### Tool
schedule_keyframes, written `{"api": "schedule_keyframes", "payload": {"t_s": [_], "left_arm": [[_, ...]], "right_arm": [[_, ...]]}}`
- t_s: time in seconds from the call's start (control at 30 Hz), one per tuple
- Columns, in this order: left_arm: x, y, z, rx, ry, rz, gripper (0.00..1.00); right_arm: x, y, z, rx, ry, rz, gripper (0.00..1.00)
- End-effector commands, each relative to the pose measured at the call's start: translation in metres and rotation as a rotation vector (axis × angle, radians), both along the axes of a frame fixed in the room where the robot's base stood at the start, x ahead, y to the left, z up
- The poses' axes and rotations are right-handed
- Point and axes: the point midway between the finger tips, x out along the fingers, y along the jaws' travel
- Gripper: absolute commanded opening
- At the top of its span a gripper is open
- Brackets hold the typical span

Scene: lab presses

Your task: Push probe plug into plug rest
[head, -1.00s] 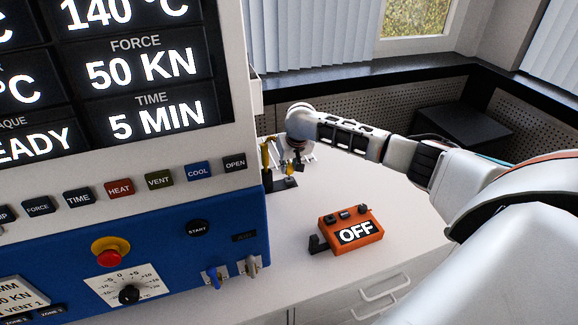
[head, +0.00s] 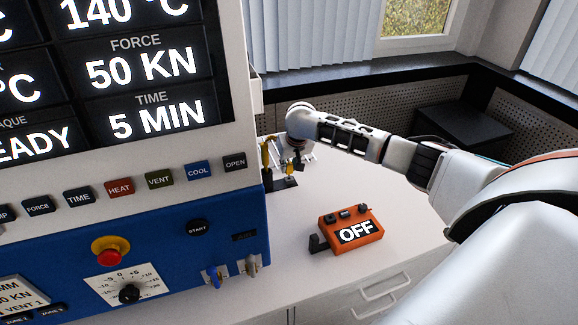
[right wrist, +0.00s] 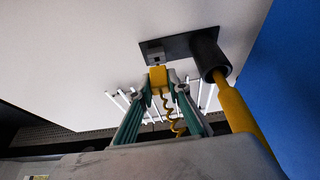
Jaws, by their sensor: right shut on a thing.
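My right gripper (right wrist: 160,78) is shut on the yellow probe plug (right wrist: 158,76), which sits between its two fingertips in the right wrist view. A coiled yellow cable (right wrist: 170,112) trails from the plug. The plug's front end is close to a small grey block, which looks like the plug rest (right wrist: 151,56), on a dark plate (right wrist: 176,44). I cannot tell whether plug and block touch. In the head view my right gripper (head: 298,162) is small, beside the dark plate (head: 286,184), and hides most of the plug. My left gripper is not in view.
A yellow probe handle (right wrist: 238,106) stands in a black holder (right wrist: 207,58) on the same plate, close beside my gripper. The blue and white press (head: 170,225) rises at the left. An orange box marked OFF (head: 350,229) sits nearer on the white bench. White bench lies clear right of it.

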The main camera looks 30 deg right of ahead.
Motion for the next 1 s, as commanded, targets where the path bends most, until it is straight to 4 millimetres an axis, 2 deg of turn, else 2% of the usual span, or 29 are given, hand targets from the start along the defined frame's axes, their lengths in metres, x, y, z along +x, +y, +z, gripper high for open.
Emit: {"api": "schedule_keyframes", "payload": {"t_s": [0.47,1.0], "left_arm": [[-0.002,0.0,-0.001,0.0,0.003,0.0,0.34],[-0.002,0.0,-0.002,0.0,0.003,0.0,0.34]], "right_arm": [[0.0,0.0,-0.001,0.0,0.0,0.0,0.0],[0.0,0.0,-0.012,0.0,0.0,0.0,0.0]]}}
